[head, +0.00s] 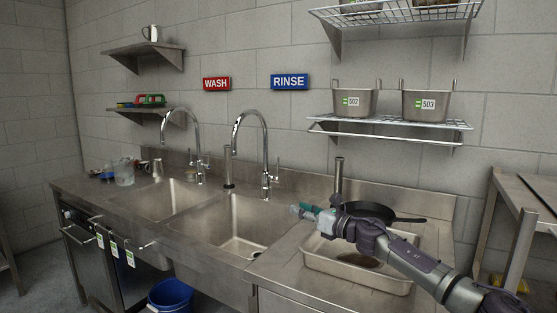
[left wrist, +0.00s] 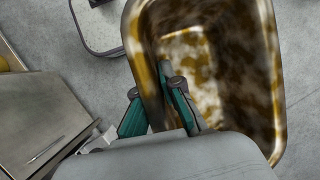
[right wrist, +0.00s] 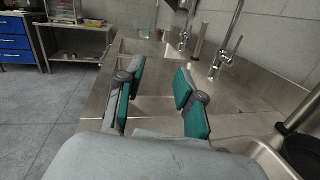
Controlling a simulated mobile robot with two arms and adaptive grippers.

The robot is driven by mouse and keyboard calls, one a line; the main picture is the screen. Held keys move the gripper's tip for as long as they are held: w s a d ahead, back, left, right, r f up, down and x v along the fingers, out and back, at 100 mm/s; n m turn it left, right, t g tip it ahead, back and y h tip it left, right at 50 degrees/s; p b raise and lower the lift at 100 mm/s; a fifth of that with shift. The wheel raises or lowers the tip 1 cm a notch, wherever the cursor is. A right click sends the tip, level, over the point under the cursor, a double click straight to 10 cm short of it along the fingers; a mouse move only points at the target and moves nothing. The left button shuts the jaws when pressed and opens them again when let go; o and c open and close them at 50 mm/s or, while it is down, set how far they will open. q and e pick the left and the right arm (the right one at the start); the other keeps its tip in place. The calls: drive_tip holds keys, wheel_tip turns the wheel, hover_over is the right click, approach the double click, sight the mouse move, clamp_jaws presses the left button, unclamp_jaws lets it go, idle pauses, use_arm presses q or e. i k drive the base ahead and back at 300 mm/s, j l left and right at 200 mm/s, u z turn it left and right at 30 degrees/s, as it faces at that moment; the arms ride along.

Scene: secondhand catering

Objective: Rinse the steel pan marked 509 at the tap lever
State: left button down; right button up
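My left gripper (left wrist: 158,108) has one finger inside and one outside the wall of a steel pan (left wrist: 270,75), heavily stained brown inside. The pan is over the floor; no number shows on it, and neither it nor this gripper is in the head view. My right gripper (head: 307,211) is open and empty over the counter, right of the rinse basin (head: 238,217). In the right wrist view its fingers (right wrist: 157,92) stand apart with nothing between. The rinse tap (head: 266,150) stands behind the basin, its small lever (head: 276,170) at its base; the tap also shows in the right wrist view (right wrist: 218,68).
A red WASH sign (head: 216,84) and blue RINSE sign (head: 290,82) hang above two basins. Pans marked 502 (head: 354,102) and 503 (head: 426,104) sit on a wire shelf. A black frying pan (head: 372,211) lies behind my right arm. A blue bucket (head: 171,297) stands below.

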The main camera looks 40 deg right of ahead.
sight(277, 179)
drive_tip(key=i+l, duration=0.3)
drive_tip(key=l, duration=0.15)
drive_tip(key=i+l, duration=0.25)
drive_tip(key=l, duration=0.2)
drive_tip(key=i+l, duration=0.3)
drive_tip(key=l, duration=0.1)
